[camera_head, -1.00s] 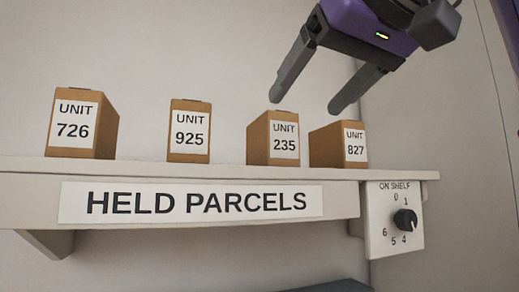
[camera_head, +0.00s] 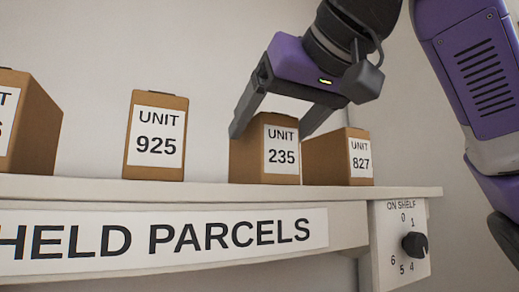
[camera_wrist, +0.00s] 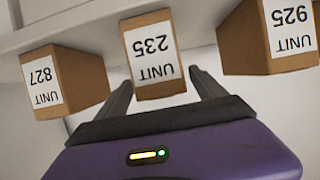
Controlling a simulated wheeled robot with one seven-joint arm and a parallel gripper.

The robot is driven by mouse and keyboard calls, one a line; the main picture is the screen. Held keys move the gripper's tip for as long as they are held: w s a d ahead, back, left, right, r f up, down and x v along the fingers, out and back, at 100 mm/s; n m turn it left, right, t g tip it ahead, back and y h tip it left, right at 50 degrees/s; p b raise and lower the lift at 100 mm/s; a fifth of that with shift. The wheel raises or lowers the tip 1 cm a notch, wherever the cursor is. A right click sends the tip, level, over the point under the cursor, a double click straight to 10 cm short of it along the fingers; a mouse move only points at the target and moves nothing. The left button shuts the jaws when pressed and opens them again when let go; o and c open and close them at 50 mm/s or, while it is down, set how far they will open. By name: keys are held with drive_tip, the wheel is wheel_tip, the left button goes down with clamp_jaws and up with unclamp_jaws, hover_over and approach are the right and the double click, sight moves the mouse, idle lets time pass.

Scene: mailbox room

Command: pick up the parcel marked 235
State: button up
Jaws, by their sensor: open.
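The parcel marked 235 (camera_head: 243,160) is a brown box with a white "UNIT 235" label, upright on the shelf (camera_head: 215,192). It stands between parcel 925 (camera_head: 155,178) on the left and parcel 827 (camera_head: 322,160) on the right. My gripper (camera_head: 271,135) is open and empty, with one finger toward each side of parcel 235. In the wrist view, parcel 235 (camera_wrist: 158,88) appears upside down, ahead of and between the two fingers (camera_wrist: 162,90). I cannot tell whether either finger touches it.
Another parcel (camera_head: 38,125), partly cut off, stands at the far left of the shelf. Parcel 827 stands close beside 235, while a wider gap separates 235 from 925. A dial (camera_head: 414,245) labelled "ON SHELF" is at the shelf's right end.

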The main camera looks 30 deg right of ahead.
drive_tip(key=shift+p+x, duration=0.65)
drive_tip(key=shift+x, duration=1.25)
drive_tip(key=shift+s+a+f, duration=0.1)
drive_tip(key=shift+f, duration=0.05)
clamp_jaws()
